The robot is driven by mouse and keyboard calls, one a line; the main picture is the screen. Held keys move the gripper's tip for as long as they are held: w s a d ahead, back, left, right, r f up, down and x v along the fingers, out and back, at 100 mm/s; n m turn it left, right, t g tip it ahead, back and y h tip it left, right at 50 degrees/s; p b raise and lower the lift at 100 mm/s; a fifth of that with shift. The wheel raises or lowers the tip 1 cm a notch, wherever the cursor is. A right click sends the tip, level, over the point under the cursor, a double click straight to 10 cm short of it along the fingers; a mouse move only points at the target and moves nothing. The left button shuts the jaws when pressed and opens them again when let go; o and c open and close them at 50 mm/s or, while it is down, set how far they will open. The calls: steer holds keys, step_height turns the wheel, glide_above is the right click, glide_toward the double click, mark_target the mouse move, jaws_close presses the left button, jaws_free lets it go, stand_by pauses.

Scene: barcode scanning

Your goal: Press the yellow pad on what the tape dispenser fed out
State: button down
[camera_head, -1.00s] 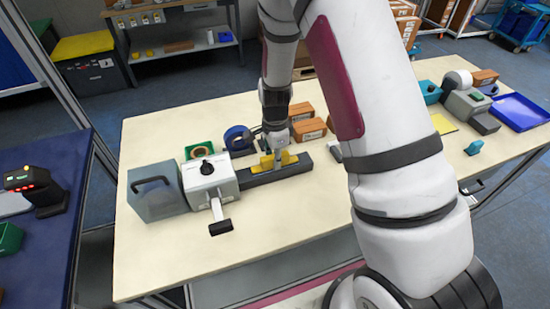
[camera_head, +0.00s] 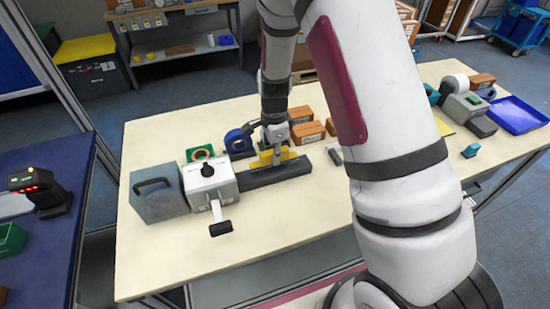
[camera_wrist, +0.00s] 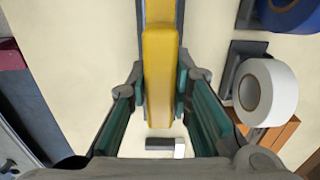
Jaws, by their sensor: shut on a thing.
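My gripper (camera_head: 275,143) is shut on a yellow pad (camera_head: 268,157). In the wrist view the pad (camera_wrist: 161,75) lies lengthwise between the green-lined fingers. The pad is over a long dark bar (camera_head: 262,176), and I cannot tell whether they touch. The bar joins a white box with a black knob and a front lever (camera_head: 208,184). A grey machine with a white roll (camera_head: 464,107) stands at the right. I cannot tell for certain which of these is the tape dispenser, and no fed-out tape shows clearly.
A grey case (camera_head: 158,199) stands left of the white box. A white roll (camera_wrist: 267,92) is near the fingers. A blue tray (camera_head: 516,115) is far right. The table's front is clear.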

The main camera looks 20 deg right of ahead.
steer(key=shift+r+p, duration=0.4)
steer(key=shift+r, duration=1.4)
